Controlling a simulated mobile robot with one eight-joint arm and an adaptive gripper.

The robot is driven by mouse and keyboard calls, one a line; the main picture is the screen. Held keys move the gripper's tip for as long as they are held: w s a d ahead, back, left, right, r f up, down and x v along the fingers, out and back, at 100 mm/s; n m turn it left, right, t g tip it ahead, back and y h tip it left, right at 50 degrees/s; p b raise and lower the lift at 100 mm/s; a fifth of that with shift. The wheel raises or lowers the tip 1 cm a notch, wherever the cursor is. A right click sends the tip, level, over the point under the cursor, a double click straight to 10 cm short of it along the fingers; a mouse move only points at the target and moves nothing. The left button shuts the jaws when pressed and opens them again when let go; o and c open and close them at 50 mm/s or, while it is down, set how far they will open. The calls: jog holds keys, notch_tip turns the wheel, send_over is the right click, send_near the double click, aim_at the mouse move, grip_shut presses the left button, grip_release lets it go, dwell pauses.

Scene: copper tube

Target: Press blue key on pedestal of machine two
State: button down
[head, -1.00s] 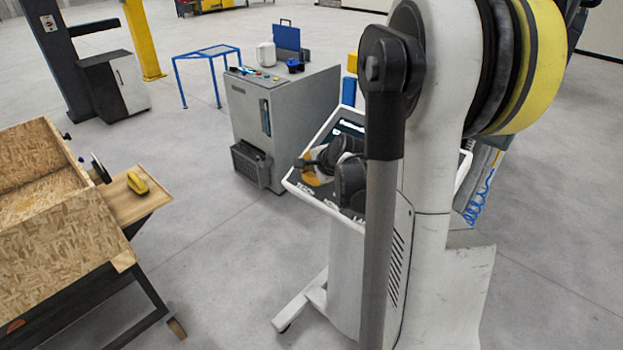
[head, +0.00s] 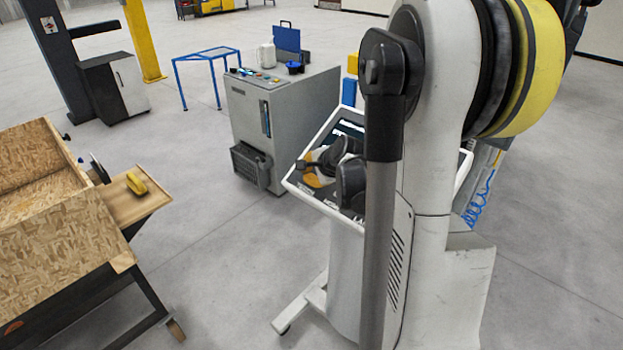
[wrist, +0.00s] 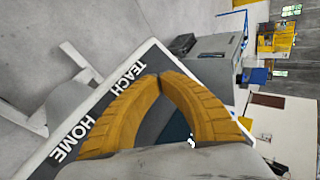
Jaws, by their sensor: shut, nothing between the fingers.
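A white-rimmed pedestal panel (head: 300,189) stands in front of me in the head view, partly hidden by my arm. Its dark screen (head: 349,130) shows at the far side. My gripper (head: 313,178) is over the panel, its orange fingers shut with nothing between them. In the wrist view, the panel (wrist: 98,107) bears the words TEACH and HOME beside my gripper (wrist: 160,78). A dark blue patch (wrist: 175,130) shows between the curved fingers; I cannot tell if it is the blue key or the screen. I cannot tell whether the fingertips touch the panel.
A grey machine cabinet (head: 245,110) with buttons on top stands behind the pedestal. A chipboard box (head: 65,240) on a dark frame is at the left, with a yellow item (head: 136,183) on its side shelf. A blue-framed table (head: 210,55) stands farther back. The floor between is clear.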

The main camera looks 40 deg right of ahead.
dwell(0.3)
jog(key=shift+a+r+p, duration=0.45)
jog(key=shift+r+p, duration=0.1)
jog(key=shift+r, duration=0.2)
jog(key=shift+r, duration=0.1)
jog(key=r+p, duration=0.1)
jog(key=a+r+p, duration=0.2)
jog(key=r, duration=0.1)
jog(key=shift+s+a, duration=0.2)
jog(key=shift+s, duration=0.05)
jog(key=shift+a, duration=0.1)
dwell(0.6)
jog(key=s+a+f+n+g+b, duration=0.1)
jog(key=s+a+f+n+b, duration=0.3)
jog(key=s+a+n+b, duration=0.3)
jog(key=s+a+f+n+g+y+b, duration=0.1)
jog(key=s+a+f+n+b, duration=0.2)
jog(key=s+a+n+b, duration=0.4)
jog(key=s+a+n, duration=0.5)
jog(key=a+n, duration=0.1)
jog(key=a, duration=0.5)
jog(key=shift+s+a+f+n+y, duration=0.15)
jog(key=shift+s+f+n+y, duration=0.05)
jog(key=shift+f+n+y, duration=0.15)
